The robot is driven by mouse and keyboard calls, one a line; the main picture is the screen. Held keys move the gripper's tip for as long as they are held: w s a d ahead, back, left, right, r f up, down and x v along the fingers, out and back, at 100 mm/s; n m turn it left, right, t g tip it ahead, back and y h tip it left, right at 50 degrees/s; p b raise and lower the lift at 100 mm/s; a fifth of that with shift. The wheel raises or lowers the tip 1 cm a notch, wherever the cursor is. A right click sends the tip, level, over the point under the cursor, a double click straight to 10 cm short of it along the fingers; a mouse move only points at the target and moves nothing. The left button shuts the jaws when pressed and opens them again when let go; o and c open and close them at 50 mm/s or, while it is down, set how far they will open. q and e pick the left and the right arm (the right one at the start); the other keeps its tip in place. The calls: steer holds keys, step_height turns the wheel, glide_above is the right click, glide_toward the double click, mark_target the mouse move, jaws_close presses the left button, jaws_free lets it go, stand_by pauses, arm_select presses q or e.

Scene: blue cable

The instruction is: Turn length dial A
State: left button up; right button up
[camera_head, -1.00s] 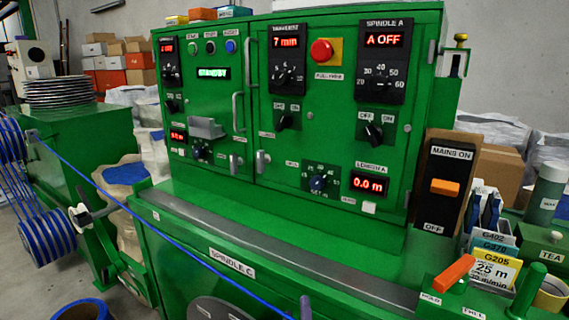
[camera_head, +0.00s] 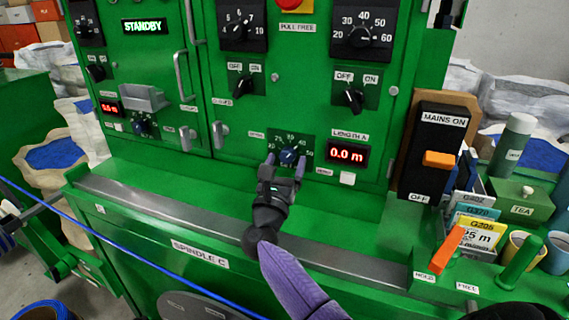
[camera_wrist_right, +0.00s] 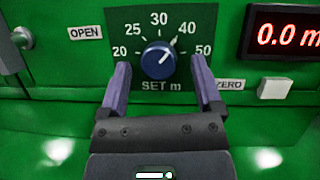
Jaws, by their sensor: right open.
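The length dial A is a small blue knob (camera_head: 289,156) on a dark scale plate, left of the LENGTH A display (camera_head: 347,154), which reads 0.0 m. In the right wrist view the blue knob (camera_wrist_right: 160,58) has a white pointer aimed up and right, near 40 on a SET m scale from 20 to 50. My right gripper (camera_head: 286,165) is open, its purple fingers just below and on either side of the knob. The right wrist view shows the fingers (camera_wrist_right: 160,75) apart, with a gap to the knob on each side. My left gripper is out of view.
A white ZERO button (camera_head: 347,178) sits right of the dial, below the display. A metal ledge (camera_head: 200,220) runs below the panel. The MAINS switch (camera_head: 438,158) and an orange HOLD lever (camera_head: 447,250) stand to the right. A blue cable (camera_head: 120,242) crosses at lower left.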

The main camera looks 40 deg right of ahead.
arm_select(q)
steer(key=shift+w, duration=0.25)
arm_select(e)
jaws_close()
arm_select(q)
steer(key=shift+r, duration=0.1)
